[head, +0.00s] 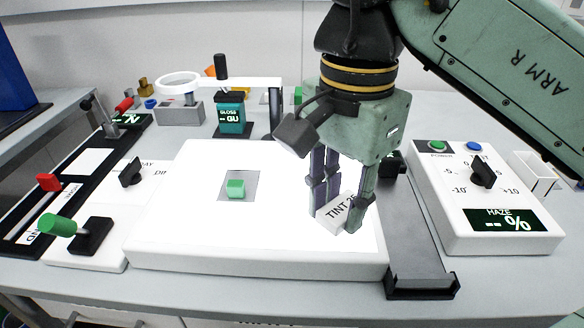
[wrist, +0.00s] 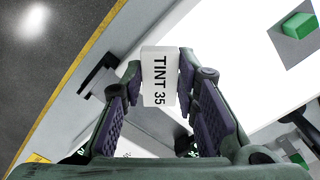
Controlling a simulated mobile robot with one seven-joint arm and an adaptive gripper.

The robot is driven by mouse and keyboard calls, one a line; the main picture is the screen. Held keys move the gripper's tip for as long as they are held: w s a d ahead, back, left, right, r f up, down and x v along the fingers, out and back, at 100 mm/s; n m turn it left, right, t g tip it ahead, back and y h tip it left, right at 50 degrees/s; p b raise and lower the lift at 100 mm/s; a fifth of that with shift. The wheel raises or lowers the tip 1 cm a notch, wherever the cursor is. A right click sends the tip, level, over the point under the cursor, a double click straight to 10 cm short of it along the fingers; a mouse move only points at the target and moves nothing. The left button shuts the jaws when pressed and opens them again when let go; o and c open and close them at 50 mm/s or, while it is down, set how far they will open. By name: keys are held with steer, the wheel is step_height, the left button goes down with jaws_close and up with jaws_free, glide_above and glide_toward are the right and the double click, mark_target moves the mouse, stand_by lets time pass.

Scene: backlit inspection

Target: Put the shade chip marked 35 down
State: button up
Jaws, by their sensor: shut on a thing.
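The shade chip, a white block marked TINT 35 (head: 337,212), is between the fingertips of my gripper (head: 336,214), which is shut on it.
A green block (head: 236,188) sits on a grey square in the panel. A dark rail (head: 415,240) runs along the panel's right side, with the HAZE box (head: 500,205) beyond it. A GLOSS device (head: 230,115) stands behind. The panel's front left is clear.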

steer(key=p, duration=0.2)
glide_above(304, 188)
steer(key=shift+s+f, duration=0.15)
steer(key=shift+f, duration=2.45)
steer(key=o, duration=1.1)
steer(key=shift+c, duration=0.2)
steer(key=shift+r, duration=0.1)
step_height(304, 188, up, 12)
steer(key=shift+r+p, duration=0.2)
steer(key=shift+p, duration=0.2)
